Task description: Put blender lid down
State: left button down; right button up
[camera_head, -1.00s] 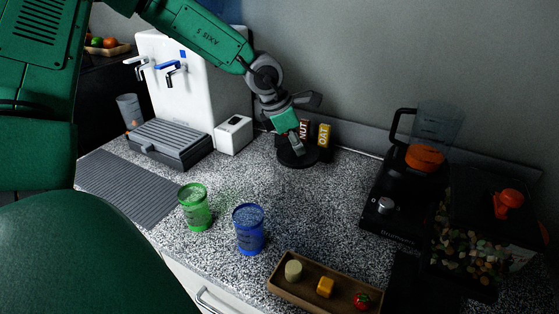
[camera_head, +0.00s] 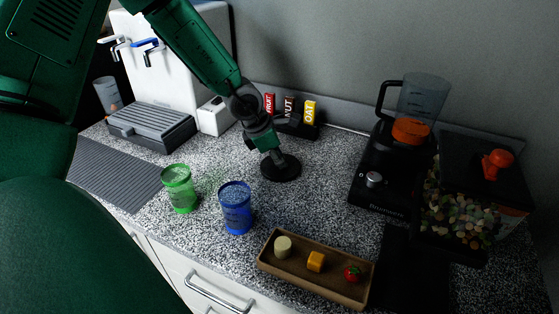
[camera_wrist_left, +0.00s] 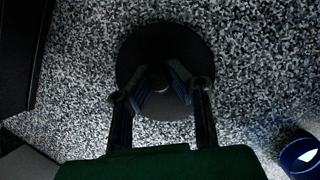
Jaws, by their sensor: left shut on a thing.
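The blender lid (camera_head: 288,172) is a round black disc at the middle of the speckled counter. My left gripper (camera_head: 271,153) is above it, pointing down, shut on the lid's knob. In the left wrist view the lid (camera_wrist_left: 135,65) lies under my fingers, with the knob between the fingertips (camera_wrist_left: 163,85). The lid is very close to the counter; I cannot tell whether it touches. The blender (camera_head: 422,105), with a clear jug and orange bottom, stands on its black base at the right. My right gripper is not in view.
A green cup (camera_head: 180,190) and a blue cup (camera_head: 236,210) stand left of the lid. A wooden tray (camera_head: 340,291) with small food pieces is in front. Bar boxes (camera_head: 309,112) stand behind, by the wall. Counter between lid and blender base is clear.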

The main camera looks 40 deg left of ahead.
aim_at(274, 168)
pick_arm(q)
jog(key=c, duration=1.6)
grip_release()
jog(key=shift+s+d, duration=0.15)
jog(key=shift+d, duration=0.05)
jog(key=shift+o, duration=0.2)
jog(key=shift+d+r, duration=0.15)
jog(key=shift+d, duration=0.35)
jog(key=v, duration=0.2)
jog(key=a+p+v, duration=0.1)
jog(key=v, duration=0.2)
jog(key=shift+w, duration=0.2)
jog(key=d+p+v, duration=0.1)
jog(key=v, duration=0.5)
jog(key=shift+s+a+r+p, duration=0.2)
jog(key=shift+r+p, duration=0.15)
jog(key=shift+r, duration=0.1)
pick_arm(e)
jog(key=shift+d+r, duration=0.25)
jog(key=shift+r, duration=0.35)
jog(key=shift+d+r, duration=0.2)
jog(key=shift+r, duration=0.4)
pick_arm(q)
jog(key=shift+a+f, duration=0.1)
jog(key=shift+a, duration=0.2)
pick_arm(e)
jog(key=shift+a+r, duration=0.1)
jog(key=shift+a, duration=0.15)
pick_arm(q)
jog(key=shift+d, duration=0.1)
